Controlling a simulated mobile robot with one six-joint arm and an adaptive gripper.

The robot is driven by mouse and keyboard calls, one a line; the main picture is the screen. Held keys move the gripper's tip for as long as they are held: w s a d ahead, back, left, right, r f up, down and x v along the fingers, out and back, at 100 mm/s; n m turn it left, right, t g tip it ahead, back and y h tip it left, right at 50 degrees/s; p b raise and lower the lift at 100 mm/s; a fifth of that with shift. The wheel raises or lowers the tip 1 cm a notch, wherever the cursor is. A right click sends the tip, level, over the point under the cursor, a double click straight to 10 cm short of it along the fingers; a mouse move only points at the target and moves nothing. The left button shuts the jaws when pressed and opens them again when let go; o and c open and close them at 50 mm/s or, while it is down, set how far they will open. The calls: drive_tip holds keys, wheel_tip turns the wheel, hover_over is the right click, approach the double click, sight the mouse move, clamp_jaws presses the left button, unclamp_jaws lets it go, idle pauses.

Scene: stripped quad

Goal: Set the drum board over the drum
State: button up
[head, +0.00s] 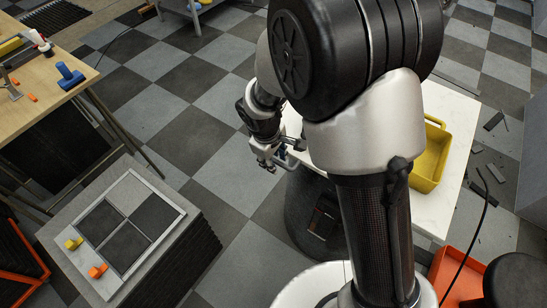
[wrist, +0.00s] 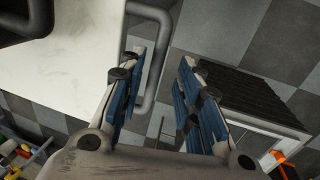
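A pale white board (head: 455,112) lies behind and to the right of my arm in the head view. In the wrist view the white surface (wrist: 75,65) fills the upper left, with a bent grey tube handle (wrist: 160,65) at its edge. A dark round body (head: 295,215), which looks like the drum, stands below my gripper; my arm hides part of it. My gripper (head: 280,158) is open. In the wrist view its blue-padded fingers (wrist: 163,57) are apart, with part of the handle showing between them, nearer the left finger. I cannot tell whether they touch.
A yellow bin (head: 430,155) stands on the white surface. A ridged dark stack with a white-framed top (head: 165,198) stands at lower left, with small yellow and orange pieces. A wooden bench (head: 50,85) is at upper left. An orange bin (head: 455,270) is at lower right. Checkered floor is clear between.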

drive_tip(key=shift+r, duration=0.1)
wheel_tip(320, 180, up, 12)
drive_tip(key=s+a, duration=0.1)
drive_tip(key=s, duration=0.1)
drive_tip(key=shift+a+f, duration=0.15)
drive_tip(key=shift+f, duration=0.05)
idle(0.3)
drive_tip(key=s+d+r+m+t, duration=0.1)
drive_tip(key=s+d+r+m, duration=0.5)
drive_tip(key=s+d+r, duration=0.35)
drive_tip(key=s+d+r+m+t+y, duration=0.1)
drive_tip(key=s+d+r+m, duration=0.1)
drive_tip(key=s+d+m, duration=0.3)
drive_tip(key=s+d, duration=0.1)
drive_tip(key=s, duration=0.3)
drive_tip(key=shift+s+d+r+t, duration=0.25)
drive_tip(key=shift+s+d+t, duration=0.1)
drive_tip(key=shift+d+t, duration=0.05)
idle(0.9)
